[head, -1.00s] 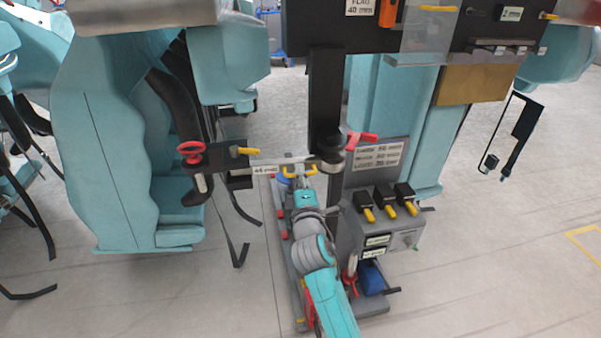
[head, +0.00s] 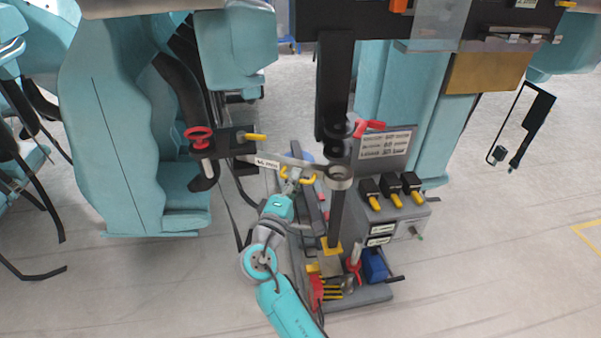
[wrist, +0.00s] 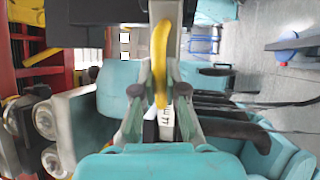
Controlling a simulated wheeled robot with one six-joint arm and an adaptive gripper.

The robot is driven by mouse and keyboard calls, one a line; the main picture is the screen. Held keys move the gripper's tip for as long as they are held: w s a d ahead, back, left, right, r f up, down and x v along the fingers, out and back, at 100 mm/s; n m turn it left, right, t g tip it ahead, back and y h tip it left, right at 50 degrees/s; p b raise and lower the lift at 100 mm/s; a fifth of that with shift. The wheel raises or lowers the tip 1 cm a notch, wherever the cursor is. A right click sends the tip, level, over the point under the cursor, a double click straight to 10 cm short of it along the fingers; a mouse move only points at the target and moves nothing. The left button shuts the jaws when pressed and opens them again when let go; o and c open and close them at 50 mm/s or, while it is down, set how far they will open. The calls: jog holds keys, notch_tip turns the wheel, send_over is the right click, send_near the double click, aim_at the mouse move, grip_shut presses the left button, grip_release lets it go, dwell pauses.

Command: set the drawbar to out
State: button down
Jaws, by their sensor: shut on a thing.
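The drawbar looks to be the grey bar (head: 308,164) with a white size label at its left end and a metal ring at its right end. It slopes down to the right in the head view. I cannot tell whether the ring is around the black post or in front of it. A yellow handle (head: 311,179) hangs below the bar. My gripper (head: 290,182) is shut on this handle. In the wrist view the yellow handle (wrist: 160,58) runs between the two fingers, with a white label behind it.
A black bracket with a red knob (head: 199,135) and a yellow pin (head: 256,137) is left of the bar. A grey console (head: 385,215) with several yellow-tipped levers stands close at right. Teal seats (head: 115,140) are on the left. Open floor (head: 480,250) lies right.

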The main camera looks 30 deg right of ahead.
jog(key=shift+s+a+m+g+h, duration=0.25)
jog(key=shift+a+m+g+h, duration=0.3)
jog(key=shift+a+g, duration=0.15)
jog(key=shift+s+a+m+g+h, duration=0.25)
jog(key=shift+a+m+g+h, duration=0.25)
jog(key=shift+a+g, duration=0.2)
jog(key=c, duration=1.2)
grip_release()
jog(key=v, duration=1.2)
jog(key=shift+f, duration=0.15)
